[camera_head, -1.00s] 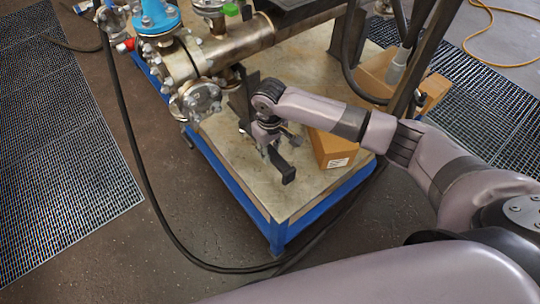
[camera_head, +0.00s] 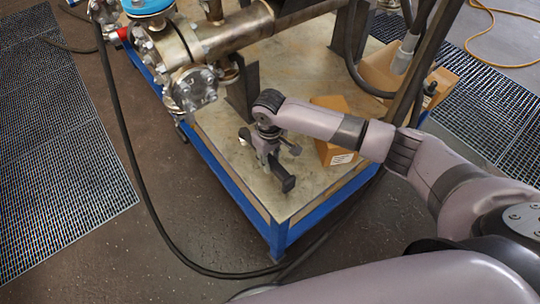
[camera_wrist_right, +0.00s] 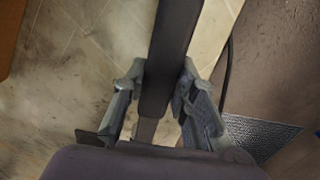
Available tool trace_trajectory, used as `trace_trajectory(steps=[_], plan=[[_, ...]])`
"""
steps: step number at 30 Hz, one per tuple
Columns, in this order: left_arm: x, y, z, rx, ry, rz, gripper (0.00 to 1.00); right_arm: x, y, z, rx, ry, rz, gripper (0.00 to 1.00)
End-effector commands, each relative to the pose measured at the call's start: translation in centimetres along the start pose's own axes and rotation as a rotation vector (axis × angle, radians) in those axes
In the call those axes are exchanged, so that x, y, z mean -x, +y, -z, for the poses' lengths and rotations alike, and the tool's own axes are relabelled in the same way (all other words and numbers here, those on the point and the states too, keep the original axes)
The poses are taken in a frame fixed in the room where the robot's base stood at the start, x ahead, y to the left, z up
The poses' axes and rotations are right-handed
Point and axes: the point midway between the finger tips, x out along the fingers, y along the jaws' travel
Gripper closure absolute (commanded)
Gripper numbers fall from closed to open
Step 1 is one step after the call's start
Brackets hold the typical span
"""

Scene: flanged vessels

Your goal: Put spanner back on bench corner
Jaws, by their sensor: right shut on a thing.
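My right gripper (camera_head: 267,155) hangs above the bench top, toward its front corner. It is shut on the spanner (camera_head: 283,180), whose dark end sticks out below the fingers toward that corner. In the right wrist view the spanner (camera_wrist_right: 170,60) is a dark, straight bar between the two grey fingers (camera_wrist_right: 160,90), running away from the palm. I cannot tell whether the spanner touches the bench. The bench (camera_head: 270,205) has a worn, pale top and a blue frame. My left gripper does not show.
A cardboard box (camera_head: 335,125) stands on the bench right of the gripper. A flanged metal vessel (camera_head: 235,32) lies at the back left. A black hose (camera_head: 128,145) loops around the bench's left side. The bench top near the front corner is clear.

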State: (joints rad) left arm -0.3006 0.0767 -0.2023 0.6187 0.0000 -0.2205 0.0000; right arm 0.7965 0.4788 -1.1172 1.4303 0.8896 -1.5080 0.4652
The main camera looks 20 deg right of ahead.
Motion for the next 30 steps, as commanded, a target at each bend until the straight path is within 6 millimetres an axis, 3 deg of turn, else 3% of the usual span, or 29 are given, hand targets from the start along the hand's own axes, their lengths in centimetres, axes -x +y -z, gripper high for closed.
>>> trace_trajectory(steps=[30], plan=[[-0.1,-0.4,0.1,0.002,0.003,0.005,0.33,-1.9,0.0,0.2,-0.001,0.004,0.001,1.00]])
